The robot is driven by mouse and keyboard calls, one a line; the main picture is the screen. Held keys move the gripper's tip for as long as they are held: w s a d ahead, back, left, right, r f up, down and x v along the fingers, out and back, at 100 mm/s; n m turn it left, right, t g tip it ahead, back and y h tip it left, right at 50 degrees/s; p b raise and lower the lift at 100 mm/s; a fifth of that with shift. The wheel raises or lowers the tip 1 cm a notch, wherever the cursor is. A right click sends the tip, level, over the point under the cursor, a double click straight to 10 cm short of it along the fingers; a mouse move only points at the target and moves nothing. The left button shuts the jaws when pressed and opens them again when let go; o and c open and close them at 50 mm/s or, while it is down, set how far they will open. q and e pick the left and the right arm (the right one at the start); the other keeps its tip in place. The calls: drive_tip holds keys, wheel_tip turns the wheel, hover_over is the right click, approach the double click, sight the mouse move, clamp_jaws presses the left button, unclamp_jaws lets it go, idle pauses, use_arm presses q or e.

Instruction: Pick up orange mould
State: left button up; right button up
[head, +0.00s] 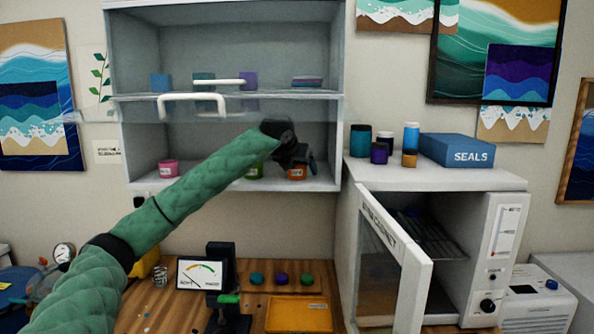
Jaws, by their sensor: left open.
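The orange mould (297,174), a small cup-shaped thing with a pale label, stands on the lower shelf of the wall cabinet near its right end. My left gripper (302,162) is open at the mould, with its dark fingers partly covering the mould's top. I cannot tell whether the fingers touch it. My green-sleeved left arm crosses in front of the lower shelf. My right gripper is not in view.
A green mould (255,172), partly behind my arm, and a pink mould (168,169) share the lower shelf. The wall cabinet (341,150) has a right side wall close to my gripper. Below right, the curing cabinet's door (393,262) stands open. An orange tray (298,316) lies on the bench.

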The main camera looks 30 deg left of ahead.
use_arm(q)
drive_tip(key=c, duration=1.1)
drive_tip(key=shift+a, duration=0.15)
